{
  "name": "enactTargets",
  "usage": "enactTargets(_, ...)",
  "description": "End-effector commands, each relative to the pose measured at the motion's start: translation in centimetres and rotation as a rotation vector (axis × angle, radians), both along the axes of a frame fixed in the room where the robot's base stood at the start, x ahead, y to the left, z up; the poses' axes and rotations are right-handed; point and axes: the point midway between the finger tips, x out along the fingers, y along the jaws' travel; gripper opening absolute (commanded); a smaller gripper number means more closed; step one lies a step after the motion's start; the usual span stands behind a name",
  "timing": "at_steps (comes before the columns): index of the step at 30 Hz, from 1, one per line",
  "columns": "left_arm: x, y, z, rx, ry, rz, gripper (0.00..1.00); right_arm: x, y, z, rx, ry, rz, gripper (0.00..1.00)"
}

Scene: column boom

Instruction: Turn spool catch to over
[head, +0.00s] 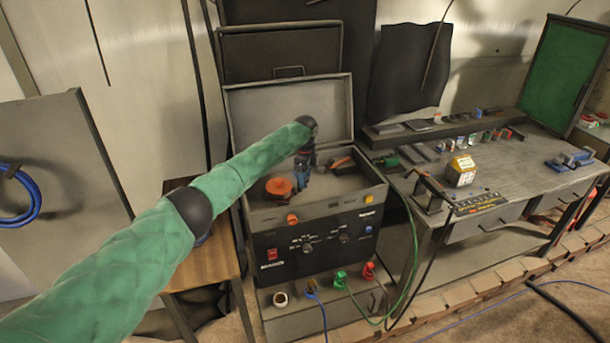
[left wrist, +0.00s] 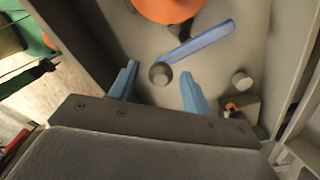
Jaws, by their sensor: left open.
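The spool (head: 280,187) is an orange disc inside the open-lidded welder case, and its edge shows at the top of the left wrist view (left wrist: 170,8). The spool catch appears to be the flat blue lever (left wrist: 200,43) beside the spool, slanting up to the right from a round grey post (left wrist: 160,73). My left gripper (head: 301,184) reaches down into the case, just right of the spool. In the left wrist view its two blue fingers (left wrist: 158,78) are apart, with the post showing between their tips and nothing held. The gripper hides the lever in the head view.
The case's front panel (head: 318,245) has knobs and switches, and its raised lid (head: 290,108) stands behind. Case walls surround the gripper. A workbench (head: 520,170) with tools stands to the right. A wooden stool (head: 205,262) stands to the left.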

Motion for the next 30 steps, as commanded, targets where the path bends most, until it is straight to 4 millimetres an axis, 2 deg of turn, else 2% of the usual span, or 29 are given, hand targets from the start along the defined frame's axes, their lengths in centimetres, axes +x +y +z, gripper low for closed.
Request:
enactTargets(5,0.0,0.0,0.0,0.0,0.0,0.0,0.48,0.2,0.0,0.0,0.0,-0.001,0.0,0.36)
enactTargets(12,0.0,0.0,0.0,0.0,0.0,0.0,0.04,0.4,0.1,0.0,0.001,-0.003,-0.001,0.36)
enactTargets(22,0.1,-0.2,0.0,-0.002,0.0,0.032,0.04,0.5,0.1,-0.2,0.001,-0.003,-0.001,0.36)
enactTargets(30,0.5,-0.9,-0.1,-0.004,-0.001,0.183,0.04,2.0,0.6,-0.4,0.003,-0.01,-0.001,0.36)
